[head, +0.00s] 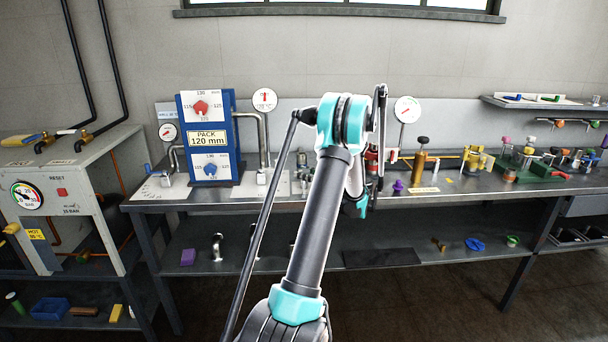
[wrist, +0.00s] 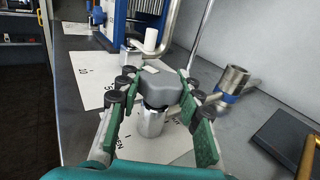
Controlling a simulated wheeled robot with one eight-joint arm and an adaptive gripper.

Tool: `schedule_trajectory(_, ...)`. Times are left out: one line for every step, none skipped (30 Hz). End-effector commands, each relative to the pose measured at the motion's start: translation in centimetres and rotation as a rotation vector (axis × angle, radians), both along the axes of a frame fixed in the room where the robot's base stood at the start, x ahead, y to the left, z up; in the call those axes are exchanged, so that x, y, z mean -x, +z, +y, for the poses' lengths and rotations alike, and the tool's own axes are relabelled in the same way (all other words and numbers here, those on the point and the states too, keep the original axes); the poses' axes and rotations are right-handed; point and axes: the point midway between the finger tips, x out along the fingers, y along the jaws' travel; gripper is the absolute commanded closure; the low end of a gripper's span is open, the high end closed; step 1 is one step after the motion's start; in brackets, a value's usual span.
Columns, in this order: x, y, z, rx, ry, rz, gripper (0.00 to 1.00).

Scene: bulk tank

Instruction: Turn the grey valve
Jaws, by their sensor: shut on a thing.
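The grey valve (wrist: 165,87) is a blocky grey handle on a short, upright metal stem, in the middle of the wrist view. White plates with printed marks lie on the bench around its base. In the head view my arm covers the middle of the bench; the grey valve and my fingertips cannot be made out there.
A blue press-like unit marked "PACK 120 mm" (head: 208,138) stands left on the bench (head: 440,198). A metal fitting with a blue band (wrist: 233,82) stands right of the valve. A brass cylinder (head: 420,165) and a green block (head: 540,172) stand further right.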

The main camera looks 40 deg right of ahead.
Motion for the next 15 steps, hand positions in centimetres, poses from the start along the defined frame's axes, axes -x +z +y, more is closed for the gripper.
schedule_trajectory(-0.03, -0.01, -0.01, 0.0, 0.003, 0.0, 0.94)
schedule_trajectory(-0.04, -0.01, -0.01, 0.0, 0.004, 0.0, 0.94)
schedule_trajectory(-0.04, -0.01, -0.01, 0.0, 0.005, 0.0, 0.94)
schedule_trajectory(-0.04, -0.01, 0.01, 0.0, 0.005, 0.0, 0.94)
schedule_trajectory(-0.04, -0.01, 0.01, 0.0, 0.005, 0.0, 0.94)
schedule_trajectory(-0.05, -0.01, 0.01, 0.0, 0.005, 0.0, 0.94)
schedule_trajectory(-0.05, -0.01, 0.01, 0.0, 0.005, 0.0, 0.94)
schedule_trajectory(-0.05, 0.0, 0.01, 0.0, 0.005, 0.0, 0.94)
schedule_trajectory(-0.06, 0.0, 0.01, 0.0, 0.005, 0.0, 0.94)
schedule_trajectory(-0.06, 0.0, 0.01, 0.0, 0.005, 0.0, 0.94)
schedule_trajectory(-0.07, 0.0, 0.01, 0.0, 0.005, 0.0, 0.94)
schedule_trajectory(-0.07, 0.0, 0.02, 0.0, 0.004, 0.0, 0.64)
schedule_trajectory(-0.08, 0.0, 0.02, 0.0, 0.004, 0.0, 0.6)
schedule_trajectory(-0.08, 0.0, 0.02, 0.0, 0.004, 0.0, 0.56)
schedule_trajectory(-0.07, 0.0, 0.02, 0.0, 0.004, 0.0, 0.51)
